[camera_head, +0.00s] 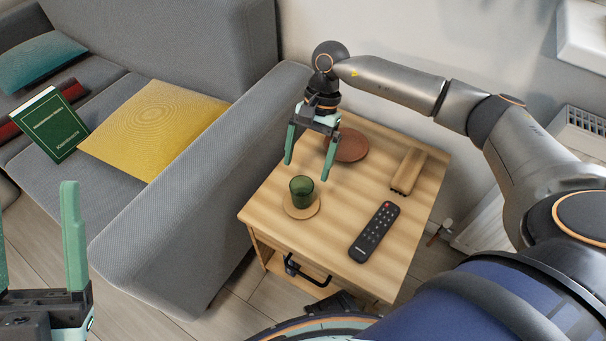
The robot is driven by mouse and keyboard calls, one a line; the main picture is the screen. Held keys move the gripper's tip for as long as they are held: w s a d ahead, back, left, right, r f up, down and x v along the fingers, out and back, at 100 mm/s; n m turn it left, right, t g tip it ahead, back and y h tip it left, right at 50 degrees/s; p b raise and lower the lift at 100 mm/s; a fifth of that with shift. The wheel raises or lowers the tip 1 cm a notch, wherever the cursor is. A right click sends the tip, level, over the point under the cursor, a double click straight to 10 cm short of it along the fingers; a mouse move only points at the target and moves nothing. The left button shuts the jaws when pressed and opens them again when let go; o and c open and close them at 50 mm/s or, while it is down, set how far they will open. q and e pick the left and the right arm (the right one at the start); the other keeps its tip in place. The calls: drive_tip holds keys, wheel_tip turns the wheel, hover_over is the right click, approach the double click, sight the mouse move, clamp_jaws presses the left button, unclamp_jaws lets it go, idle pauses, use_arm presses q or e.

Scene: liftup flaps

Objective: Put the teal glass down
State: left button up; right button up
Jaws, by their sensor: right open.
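The teal glass (301,191), dark green and see-through, stands upright on a round wooden coaster (314,212) near the front left of the small wooden side table (332,236). My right gripper (307,161) is open and empty, with its green fingers pointing down, above and behind the glass and apart from it in the picture. My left gripper (36,240) shows at the lower left, its two green fingers spread wide and pointing up, with nothing between them. It is far from the table.
A black remote (374,231), a brown round plate (350,146) and a light wooden block (408,171) lie on the table. A grey sofa (190,235) with cushions and a green book (48,125) stands left. A radiator (583,130) is at the right wall. The table's front left corner is clear.

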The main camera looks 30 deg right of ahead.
drive_tip(key=s+v, duration=0.1)
drive_tip(key=v, duration=0.4)
drive_tip(key=s+a+r+m+g+y, duration=0.1)
drive_tip(key=s+a+y, duration=0.3)
drive_tip(key=a, duration=0.5)
drive_tip(key=s+a+r+m+g+y, duration=0.1)
drive_tip(key=s+a+m+y, duration=0.2)
drive_tip(key=a, duration=0.5)
drive_tip(key=s+a+r+m+g+y, duration=0.1)
drive_tip(key=s+a+r+m+y, duration=0.3)
drive_tip(key=s+a+r+y, duration=0.35)
wheel_tip(320, 180, up, 12)
drive_tip(key=s+d+m+t+y, duration=0.1)
drive_tip(key=d+m+t+y, duration=0.1)
drive_tip(key=m+t+y, duration=0.8)
drive_tip(key=w+d+r+m+t+h, duration=0.1)
drive_tip(key=d+m+t+h, duration=0.4)
drive_tip(key=m, duration=1)
drive_tip(key=w+d+r+m+t+h, duration=0.1)
drive_tip(key=d+r+m+t+h, duration=0.2)
drive_tip(key=d+m+t+h, duration=0.2)
drive_tip(key=m+t+h+p, duration=0.1)
drive_tip(key=m+t+h, duration=0.2)
drive_tip(key=m+t, duration=0.4)
drive_tip(key=shift+w+d+m+t, duration=0.3)
drive_tip(key=shift+d+m, duration=0.05)
drive_tip(key=shift+m, duration=1.45)
